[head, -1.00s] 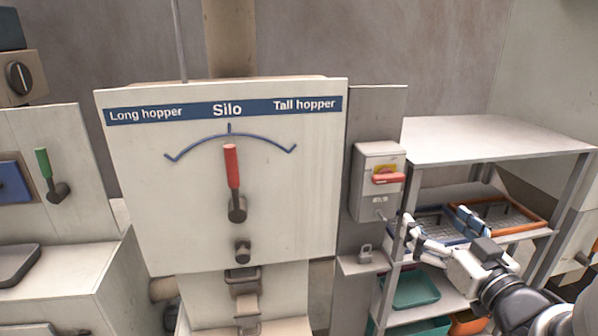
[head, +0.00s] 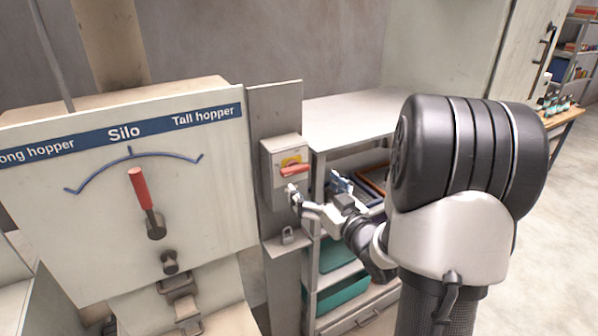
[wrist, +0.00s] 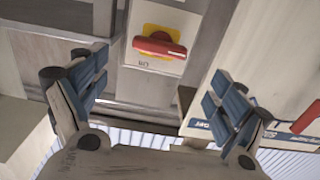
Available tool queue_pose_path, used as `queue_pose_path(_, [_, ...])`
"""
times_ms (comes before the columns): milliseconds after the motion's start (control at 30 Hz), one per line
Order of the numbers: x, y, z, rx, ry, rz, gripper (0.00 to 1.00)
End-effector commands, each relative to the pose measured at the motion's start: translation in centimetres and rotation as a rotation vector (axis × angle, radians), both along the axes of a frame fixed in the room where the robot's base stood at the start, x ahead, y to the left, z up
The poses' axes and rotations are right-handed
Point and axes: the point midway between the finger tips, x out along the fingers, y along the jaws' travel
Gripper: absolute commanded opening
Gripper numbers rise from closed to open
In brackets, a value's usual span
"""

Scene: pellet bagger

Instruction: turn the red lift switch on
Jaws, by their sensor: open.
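The red lift switch (head: 295,170) is a red handle on a yellow plate, on the front of a grey box (head: 270,178). Its handle lies roughly level. In the wrist view the red switch (wrist: 160,46) is beyond my fingers, between them in the picture and near the top. My gripper (head: 314,187) is open and empty, just below and right of the switch in the head view. Its blue-padded fingers (wrist: 157,76) stand wide apart in the wrist view. I see no contact with the handle.
The silo panel (head: 215,190) with its red lever (head: 139,188) stands left of the box. A padlock (head: 288,235) hangs below the box. A shelf unit (head: 350,118) with trays is close behind my gripper on the right.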

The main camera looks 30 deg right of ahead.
Motion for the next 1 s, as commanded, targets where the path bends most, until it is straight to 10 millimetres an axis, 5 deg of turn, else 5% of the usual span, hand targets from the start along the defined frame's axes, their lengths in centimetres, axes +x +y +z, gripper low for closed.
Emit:
queue_pose_path(200, [4.5,-0.1,0.0,0.001,-0.001,0.002,0.9])
queue_pose_path(400, [6.9,-0.3,0.0,0.001,-0.001,0.0,0.9])
queue_pose_path(800, [7.6,-0.3,0.0,0.001,0.0,-0.001,0.9])
queue_pose_path(1000, [7.5,-0.3,0.0,0.001,0.0,-0.001,0.77])
